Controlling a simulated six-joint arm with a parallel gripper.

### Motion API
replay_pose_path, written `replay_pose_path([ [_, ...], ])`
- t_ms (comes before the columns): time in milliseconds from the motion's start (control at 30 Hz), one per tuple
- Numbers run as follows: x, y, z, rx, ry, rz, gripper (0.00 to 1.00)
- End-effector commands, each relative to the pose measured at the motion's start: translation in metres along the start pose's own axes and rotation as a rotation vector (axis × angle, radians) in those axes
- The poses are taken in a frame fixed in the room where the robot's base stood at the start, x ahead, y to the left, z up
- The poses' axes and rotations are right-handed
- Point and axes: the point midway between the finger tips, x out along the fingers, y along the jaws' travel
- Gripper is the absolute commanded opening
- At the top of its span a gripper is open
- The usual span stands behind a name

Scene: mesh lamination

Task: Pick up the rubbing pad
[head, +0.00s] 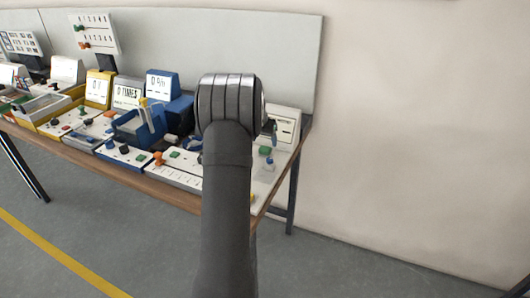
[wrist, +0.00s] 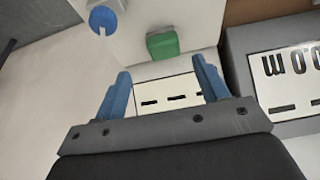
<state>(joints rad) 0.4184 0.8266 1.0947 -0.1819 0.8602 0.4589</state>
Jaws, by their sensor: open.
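I cannot tell for certain which thing is the rubbing pad. A green block (wrist: 162,45) lies on a white panel in the wrist view, just beyond my fingertips. My gripper (wrist: 161,67) has two blue fingers spread apart, with nothing held between them. A white label with black dashes (wrist: 168,97) shows between the fingers. A blue round knob (wrist: 103,19) is on the panel to the left of the green block. In the head view my arm hides the gripper; a green piece (head: 264,150) and a blue piece (head: 270,160) show just right of the arm.
A grey box with an upside-down display (wrist: 288,80) stands close on the right in the wrist view. In the head view, the bench (head: 178,198) holds several boxes and panels, including a blue tray (head: 126,130). A pale board (head: 275,60) stands behind. The wall is right.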

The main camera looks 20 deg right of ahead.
Motion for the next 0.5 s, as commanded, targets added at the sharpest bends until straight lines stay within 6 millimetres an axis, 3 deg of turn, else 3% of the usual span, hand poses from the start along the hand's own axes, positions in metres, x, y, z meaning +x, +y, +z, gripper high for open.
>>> replay_pose_path([
  [100,0.015,0.000,0.000,0.000,0.000,0.000,0.67],
  [367,0.029,-0.002,0.001,0.000,0.000,0.000,0.67],
  [500,0.048,-0.006,0.002,0.000,-0.002,0.001,0.67],
])
